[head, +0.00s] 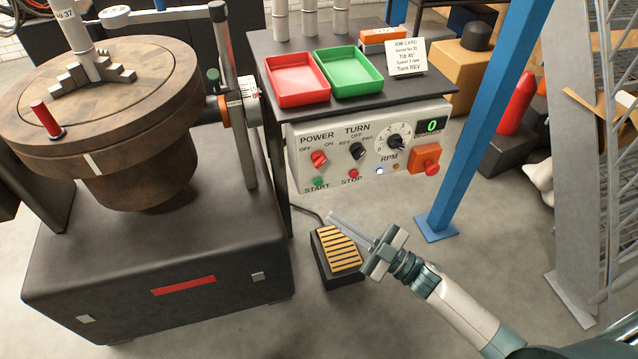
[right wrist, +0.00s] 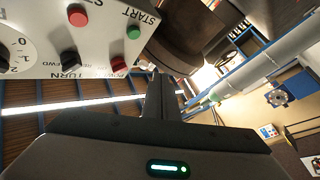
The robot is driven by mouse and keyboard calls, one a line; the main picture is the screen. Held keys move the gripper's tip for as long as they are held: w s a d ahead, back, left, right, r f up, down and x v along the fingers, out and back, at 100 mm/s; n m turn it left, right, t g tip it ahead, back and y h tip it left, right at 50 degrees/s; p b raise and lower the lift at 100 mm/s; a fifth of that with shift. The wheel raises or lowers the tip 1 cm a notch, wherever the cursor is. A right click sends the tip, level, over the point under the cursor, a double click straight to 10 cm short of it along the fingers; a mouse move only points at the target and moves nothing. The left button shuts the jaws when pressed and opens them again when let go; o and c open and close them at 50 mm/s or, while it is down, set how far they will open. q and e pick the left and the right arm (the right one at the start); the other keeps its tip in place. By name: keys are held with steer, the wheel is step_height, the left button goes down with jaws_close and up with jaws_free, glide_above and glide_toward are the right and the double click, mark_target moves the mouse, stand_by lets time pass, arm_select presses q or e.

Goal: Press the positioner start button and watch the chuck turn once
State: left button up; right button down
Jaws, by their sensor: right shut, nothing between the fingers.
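The green START button (head: 318,182) sits at the lower left of the white control panel (head: 300,152). It also shows in the right wrist view (right wrist: 134,32). The red STOP button (head: 353,174) is to its right. The round brown chuck (head: 150,88) stands at the left on the dark positioner base, with a white pipe (head: 82,45) in its jaws and a red pin (head: 46,118) near its rim. My right gripper (head: 350,228) is shut and empty, below the panel and apart from the buttons. My left gripper is not in view.
A red tray (head: 296,99) and a green tray (head: 372,88) lie on the shelf above the panel, beside a job card (head: 405,56). A yellow-striped foot pedal (head: 338,252) is on the floor below my right gripper. A blue post (head: 482,130) stands right of the panel.

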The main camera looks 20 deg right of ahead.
mark_target(318, 182)
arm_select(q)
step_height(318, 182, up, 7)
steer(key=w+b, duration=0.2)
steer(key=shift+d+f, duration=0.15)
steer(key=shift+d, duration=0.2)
arm_select(e)
steer(key=w, duration=0.7)
steer(key=shift+w+a, duration=0.15)
steer(key=shift+w, duration=0.2)
